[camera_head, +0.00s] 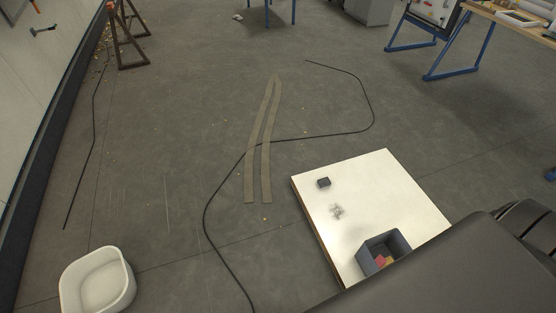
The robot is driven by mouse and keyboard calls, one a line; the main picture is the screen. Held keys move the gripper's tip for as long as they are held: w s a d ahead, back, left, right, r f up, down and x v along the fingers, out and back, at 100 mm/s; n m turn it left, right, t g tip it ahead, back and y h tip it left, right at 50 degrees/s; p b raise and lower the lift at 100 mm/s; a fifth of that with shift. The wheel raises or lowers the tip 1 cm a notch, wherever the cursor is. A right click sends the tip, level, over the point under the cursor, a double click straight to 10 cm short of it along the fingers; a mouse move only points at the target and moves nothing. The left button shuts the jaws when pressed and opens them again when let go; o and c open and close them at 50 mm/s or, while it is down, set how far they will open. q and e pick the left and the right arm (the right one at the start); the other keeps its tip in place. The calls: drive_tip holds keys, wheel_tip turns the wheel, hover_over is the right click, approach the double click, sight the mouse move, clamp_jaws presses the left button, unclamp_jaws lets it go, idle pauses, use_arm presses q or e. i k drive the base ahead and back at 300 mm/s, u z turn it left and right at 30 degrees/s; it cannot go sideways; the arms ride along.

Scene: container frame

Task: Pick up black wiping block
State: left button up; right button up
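A small black wiping block (323,182) lies on the white table top (376,184), near its far left edge. A grey speckled smudge (337,212) marks the white surface just below the block in the picture. My dark arm covers the lower right corner and hides part of the table. Neither gripper's fingers can be seen, and nothing is touching the block.
An open grey bin (385,244) with red and yellow items stands on the table's near part. A white tub (98,281) is on the floor at lower left. A black cable (206,213) runs across the floor left of the table.

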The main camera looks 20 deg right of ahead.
sight(325, 182)
drive_tip(key=z, duration=0.15)
drive_tip(key=i, duration=1.9)
drive_tip(key=z, duration=0.95)
drive_tip(key=i, duration=0.5)
drive_tip(key=z, duration=0.2)
